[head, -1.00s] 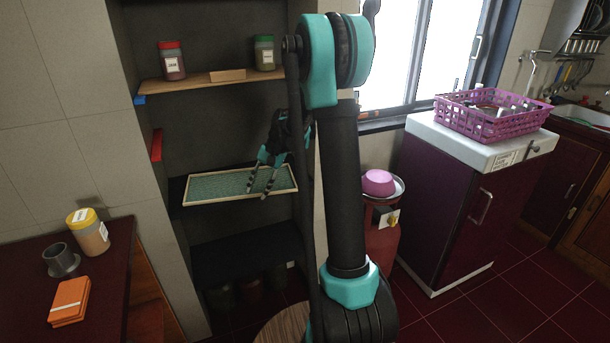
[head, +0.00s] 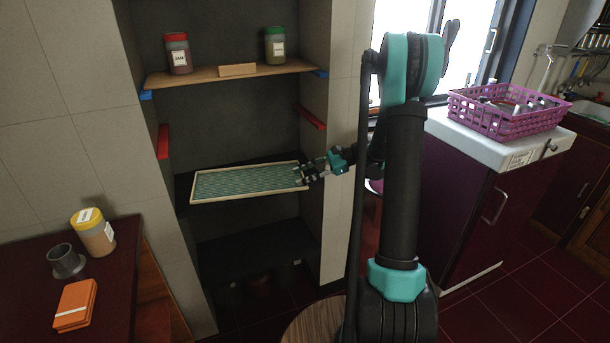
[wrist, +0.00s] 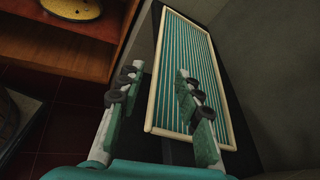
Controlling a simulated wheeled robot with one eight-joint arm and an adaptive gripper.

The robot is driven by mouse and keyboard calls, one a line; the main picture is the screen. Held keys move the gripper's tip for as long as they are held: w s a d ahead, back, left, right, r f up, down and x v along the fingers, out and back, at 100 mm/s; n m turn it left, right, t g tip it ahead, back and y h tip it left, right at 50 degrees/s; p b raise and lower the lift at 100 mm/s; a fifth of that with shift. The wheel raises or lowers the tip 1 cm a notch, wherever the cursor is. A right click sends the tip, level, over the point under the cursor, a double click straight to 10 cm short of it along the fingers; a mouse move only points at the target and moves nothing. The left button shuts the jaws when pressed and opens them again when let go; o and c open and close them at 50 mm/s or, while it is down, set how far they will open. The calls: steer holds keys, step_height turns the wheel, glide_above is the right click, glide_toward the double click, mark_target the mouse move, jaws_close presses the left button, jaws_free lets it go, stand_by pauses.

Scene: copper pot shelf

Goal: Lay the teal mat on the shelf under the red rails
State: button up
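The teal mat (head: 245,183), a striped panel with a pale rim, lies flat on a dark shelf (head: 182,187). This shelf is below the left red rail (head: 163,142) and the right red rail (head: 311,117). In the wrist view the mat (wrist: 190,75) stretches away beyond my fingers. My gripper (head: 312,174) is at the mat's right end in the head view. In the wrist view my gripper (wrist: 160,80) has its fingers apart with nothing held between them. Whether a finger touches the mat's rim, I cannot tell.
Above, a wooden shelf (head: 200,76) on blue rails holds a red-lidded jar (head: 177,54) and a green-lidded jar (head: 275,46). A lower dark shelf (head: 255,246) looks bare. The alcove's right wall (head: 340,110) is close to my gripper. A purple basket (head: 505,112) stands on the cabinet at right.

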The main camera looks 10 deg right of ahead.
mark_target(252, 194)
steer(key=x, duration=1.7)
steer(key=shift+a+f, duration=0.15)
steer(key=shift+a, duration=0.1)
jaws_close()
